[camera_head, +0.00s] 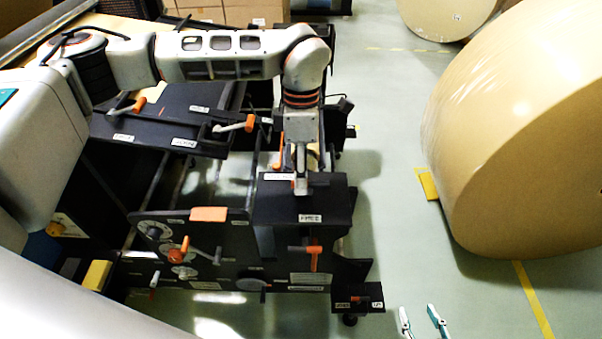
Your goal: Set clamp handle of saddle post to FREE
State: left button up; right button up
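My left gripper (301,186) points down at the top of a black post block (335,205) near the middle of the view. Its fingers look close together, but I cannot tell whether they hold anything. A small label (310,218) is on the block's front; its text is too small to read surely. An orange handle (277,152) shows just left of the gripper, partly hidden by it. An orange T-shaped handle (315,256) hangs on the front below the block. I cannot tell which one is the clamp handle. My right gripper (420,315) is open and empty at the bottom edge, over the floor.
A front panel (210,240) with dials and orange knobs stands left of the block. Another orange lever (235,126) lies on the black table behind. A large kraft roll (530,130) stands at the right. The green floor (390,200) between is clear.

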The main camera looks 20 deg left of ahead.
pick_arm(q)
jog(key=c, duration=0.7)
grip_shut()
